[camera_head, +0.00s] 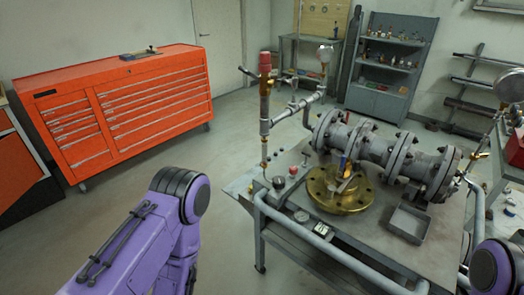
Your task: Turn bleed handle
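A grey flanged valve body (375,150) lies across the metal workbench (285,195) on the right. A round brass flange (340,195) with bolt holes sits in front of it, and a small blue and yellow part (343,166) stands above the flange. An upright pipe with a red top (265,62) rises at the bench's left end. A small yellow part (476,158) shows at the valve's right end. I cannot tell which of these is the bleed handle. Only purple links of my arms show, at bottom left and bottom right. Neither gripper is in view.
A grey pipe rail (320,245) runs along the bench's front edge. An orange tool cabinet (125,105) stands at left. Floor between cabinet and bench is clear.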

